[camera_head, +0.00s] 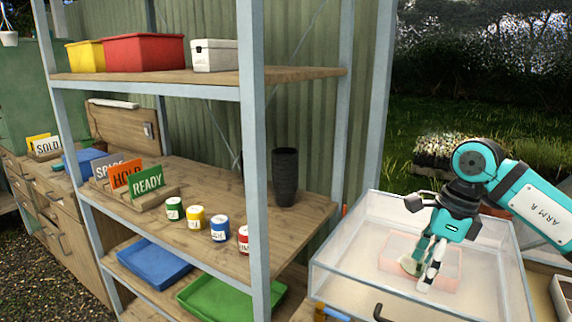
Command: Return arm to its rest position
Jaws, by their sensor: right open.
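My right arm (528,205), teal and white and marked "ARM R", comes in from the right edge. Its gripper (418,274) points down over a clear, open-topped box (340,271) at the lower right. The fingers are apart and I see nothing held between them. A pale pink, see-through shape (450,270) shows in the box behind and around the fingertips; I cannot tell whether they touch it. My left arm and gripper are not in view.
A metal-framed shelf rack with an upright post (252,150) stands left of the box. Its middle board holds several small labelled tins (195,217), a dark tall pot (285,177) and sign cards (146,182). A green tray (212,300) and blue tray (150,262) lie below.

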